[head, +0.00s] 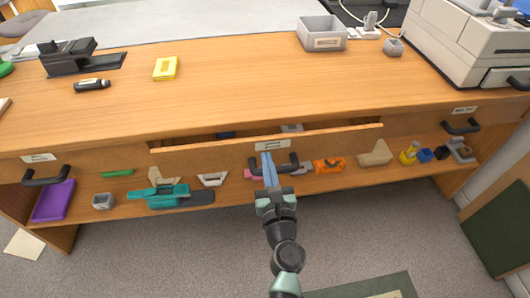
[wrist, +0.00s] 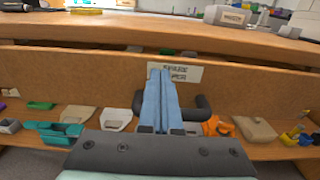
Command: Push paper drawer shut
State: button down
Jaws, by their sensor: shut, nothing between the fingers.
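The paper drawer (head: 215,151) is the middle drawer under the wooden desktop. It stands partly open, with a dark gap behind its front's top edge. Its front carries a label (head: 272,145) and a dark handle (head: 294,163); the label also shows in the wrist view (wrist: 186,72). My gripper (head: 267,158) is in front of the drawer front, at the handle and just below the label. Its blue fingers are together with nothing between them; they also show in the wrist view (wrist: 159,78). I cannot tell whether the fingertips touch the drawer front.
A shelf below the drawers holds a teal stapler (head: 158,196), a purple tray (head: 54,200), an orange tape dispenser (head: 329,166) and other small items. Side drawers have handles at left (head: 46,175) and right (head: 461,126). A grey box (head: 322,34) and printer (head: 470,45) stand on the desktop.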

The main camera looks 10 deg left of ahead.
aim_at(263, 143)
jog(key=shift+b+x, duration=0.3)
jog(key=shift+x, duration=1.4)
jog(key=shift+w, duration=0.1)
jog(key=b+x, duration=0.1)
jog(key=x, duration=0.3)
jog(key=shift+w, duration=0.15)
jog(key=shift+w+a, duration=0.15)
jog(key=shift+w, duration=0.2)
jog(key=shift+s, duration=0.1)
jog(key=shift+s, duration=0.1)
